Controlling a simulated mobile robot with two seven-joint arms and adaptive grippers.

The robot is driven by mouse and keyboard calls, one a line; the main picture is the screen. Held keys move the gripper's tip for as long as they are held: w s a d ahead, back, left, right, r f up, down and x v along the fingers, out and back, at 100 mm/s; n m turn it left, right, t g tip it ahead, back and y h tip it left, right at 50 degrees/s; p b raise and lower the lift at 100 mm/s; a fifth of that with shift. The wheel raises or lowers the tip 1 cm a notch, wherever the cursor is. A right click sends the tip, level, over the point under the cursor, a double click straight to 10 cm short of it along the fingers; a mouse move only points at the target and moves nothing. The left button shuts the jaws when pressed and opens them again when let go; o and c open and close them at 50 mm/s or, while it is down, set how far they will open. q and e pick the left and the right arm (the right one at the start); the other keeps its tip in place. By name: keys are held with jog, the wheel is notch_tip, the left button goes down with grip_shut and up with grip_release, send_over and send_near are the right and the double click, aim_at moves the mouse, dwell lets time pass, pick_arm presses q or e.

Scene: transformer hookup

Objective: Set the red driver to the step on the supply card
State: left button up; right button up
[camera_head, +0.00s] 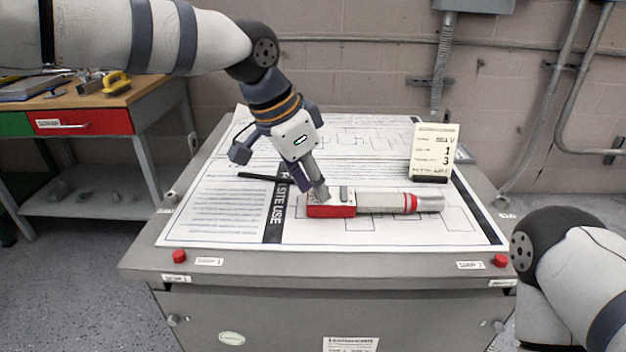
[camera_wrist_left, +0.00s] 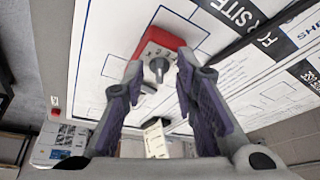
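The red driver (camera_head: 331,211) lies on the paper sheets on the bench, its red end to the left and its grey body with a red ring to the right. The left wrist view shows its red end (camera_wrist_left: 186,36) and a grey dial knob (camera_wrist_left: 158,67) on a pale face. My left gripper (camera_head: 318,192) points down at the red end. In the left wrist view its fingers (camera_wrist_left: 160,72) are apart, on either side of the knob; contact is unclear. The supply card (camera_head: 433,149) stands upright behind the driver, showing a large 1 and 3. My right gripper is out of view.
A dark thin rod (camera_head: 262,177) lies left of the driver. Red buttons (camera_head: 179,256) (camera_head: 501,260) sit at the bench's front corners. A side table (camera_head: 108,97) with tools stands left. The sheets' front area is clear.

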pick_arm(q)
grip_shut()
jog(key=shift+m, duration=0.3)
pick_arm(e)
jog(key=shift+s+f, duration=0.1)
pick_arm(q)
jog(key=m, duration=0.1)
jog(key=m+g+b, duration=0.1)
jog(key=shift+w+a+f+m, duration=0.1)
jog(key=shift+w+m, duration=0.1)
jog(key=shift+m, duration=0.1)
jog(key=shift+w+m+g+h+b, duration=0.15)
jog(key=shift+m+g+h+b, duration=0.35)
jog(key=shift+m, duration=0.9)
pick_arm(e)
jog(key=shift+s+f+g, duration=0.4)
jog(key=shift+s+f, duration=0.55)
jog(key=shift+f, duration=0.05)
